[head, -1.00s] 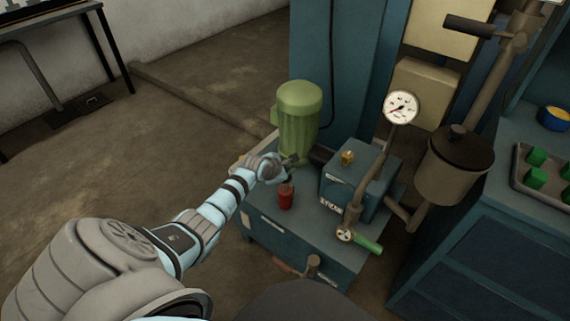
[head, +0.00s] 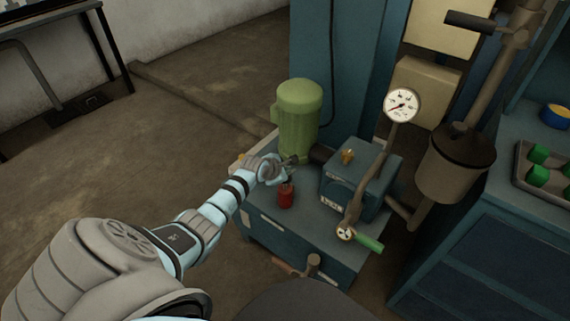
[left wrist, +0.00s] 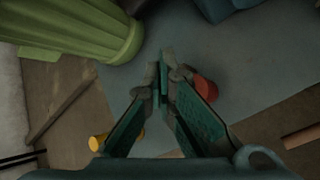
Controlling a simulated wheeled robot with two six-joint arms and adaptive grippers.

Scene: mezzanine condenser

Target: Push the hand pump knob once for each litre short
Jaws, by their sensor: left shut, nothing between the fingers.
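A red knob (head: 286,197), a short upright cylinder, stands on the blue pump unit's base (head: 262,213), in front of the green motor. It also shows in the left wrist view (left wrist: 206,88), right of the fingers and partly hidden by one. My left gripper (head: 291,167) is just above and behind the knob in the head view, its fingers shut and empty. In the left wrist view its fingertips (left wrist: 164,62) meet near the middle. I cannot tell whether a finger touches the knob. My right gripper is not in view.
The green motor (head: 298,115) stands close behind the left gripper. A pressure gauge (head: 402,104), a blue block (head: 362,175) and a brown cylinder (head: 455,165) are to the right. A green handle (head: 369,243) is at the front. Floor left of the unit is clear.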

